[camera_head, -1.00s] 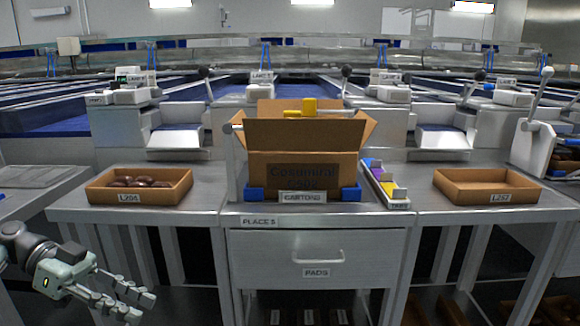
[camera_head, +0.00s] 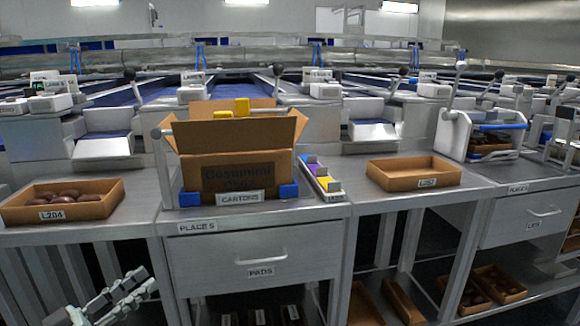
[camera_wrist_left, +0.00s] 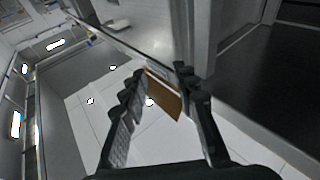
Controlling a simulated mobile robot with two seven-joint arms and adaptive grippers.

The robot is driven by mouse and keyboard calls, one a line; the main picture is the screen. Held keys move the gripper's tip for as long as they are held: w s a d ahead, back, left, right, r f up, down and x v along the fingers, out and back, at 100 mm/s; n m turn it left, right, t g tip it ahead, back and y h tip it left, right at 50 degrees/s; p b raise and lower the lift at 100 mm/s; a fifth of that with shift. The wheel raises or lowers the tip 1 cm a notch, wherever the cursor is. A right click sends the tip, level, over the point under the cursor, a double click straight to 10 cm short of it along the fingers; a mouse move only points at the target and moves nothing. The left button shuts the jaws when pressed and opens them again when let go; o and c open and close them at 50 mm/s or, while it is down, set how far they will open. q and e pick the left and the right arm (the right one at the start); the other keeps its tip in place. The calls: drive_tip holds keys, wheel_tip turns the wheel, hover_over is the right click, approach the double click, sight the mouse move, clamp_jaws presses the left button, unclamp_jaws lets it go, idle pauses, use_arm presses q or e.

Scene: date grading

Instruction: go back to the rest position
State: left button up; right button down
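My left gripper (camera_head: 148,287) is at the lower left of the head view, below and in front of the bench. Its two fingers are spread apart with nothing between them. My right gripper is not in view.
An open carton (camera_head: 235,175) stands on the bench between blue corner blocks. A tray of dates (camera_head: 100,208) is on its left and an empty tray labelled L257 (camera_head: 415,184) on its right. A closed drawer (camera_head: 255,262) lies below the carton.

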use_arm(q)
drive_tip(key=w+a+f+n+t+y, duration=0.3)
drive_tip(key=a+f+n+y, duration=0.15)
drive_tip(key=y, duration=0.35)
drive_tip(key=s+a+f+g+y, duration=0.4)
drive_tip(key=s+f+y, duration=0.1)
drive_tip(key=f, duration=0.3)
drive_tip(key=s+a+f+g+y, duration=0.4)
drive_tip(key=s+a+f+y, duration=0.1)
drive_tip(key=f, duration=0.3)
drive_tip(key=s+f+g, duration=0.6)
drive_tip(key=s, duration=0.5)
drive_tip(key=s+d+f+n+h, duration=0.1)
drive_tip(key=d+f, duration=0.2)
drive_tip(key=d, duration=0.4)
drive_tip(key=s+d+f+n+g+h, duration=0.1)
drive_tip(key=s+d+f, duration=0.1)
drive_tip(key=d, duration=0.5)
drive_tip(key=shift+s+d+f+h+p, duration=0.3)
drive_tip(key=shift+d+f+h+p, duration=0.1)
drive_tip(key=shift+f, duration=0.25)
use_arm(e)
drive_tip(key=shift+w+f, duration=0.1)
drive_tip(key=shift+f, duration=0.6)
